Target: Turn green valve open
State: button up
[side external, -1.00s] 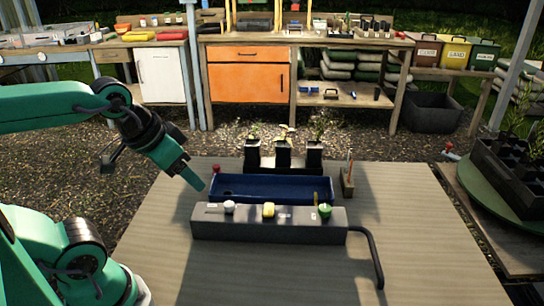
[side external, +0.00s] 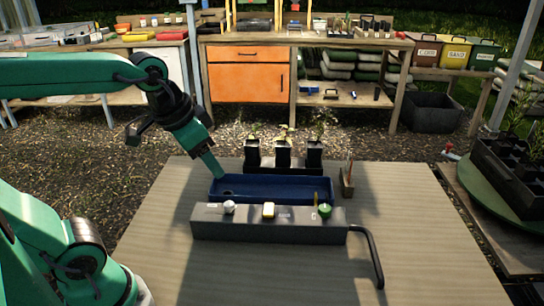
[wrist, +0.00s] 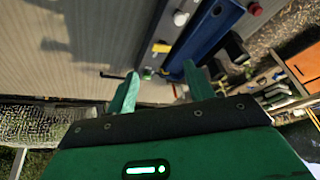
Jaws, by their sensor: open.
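The green valve (side external: 325,211) is a small round knob at the right end of a long dark grey box (side external: 240,231). It also shows in the wrist view (wrist: 148,72), between the fingertips in the picture but farther off. My gripper (side external: 217,175) is open and empty, pointing down above the left end of the blue tray behind the box. It is apart from the valve, to its left and behind it in the side view. In the wrist view both green fingers (wrist: 161,75) are spread wide.
A blue tray (side external: 285,188) and potted seedlings (side external: 283,154) stand behind. A wooden holder (side external: 347,184) is right of the tray. A bent dark pipe (side external: 378,262) leaves the box's right end.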

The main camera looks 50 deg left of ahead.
jog(key=w+d+m+g, duration=0.2)
jog(key=w+m, duration=0.1)
jog(key=w, duration=0.5)
jog(key=m+g, duration=0.3)
jog(key=m, duration=0.3)
send_over(324, 207)
notch_tip(324, 207, down, 10)
jog(key=shift+s, duration=0.15)
jog(key=shift+w+d+f, duration=0.15)
jog(key=shift+w+f, duration=0.05)
jog(key=shift+f, duration=0.05)
jog(key=shift+f, duration=0.15)
jog(key=shift+f, duration=3.75)
jog(key=c, duration=1)
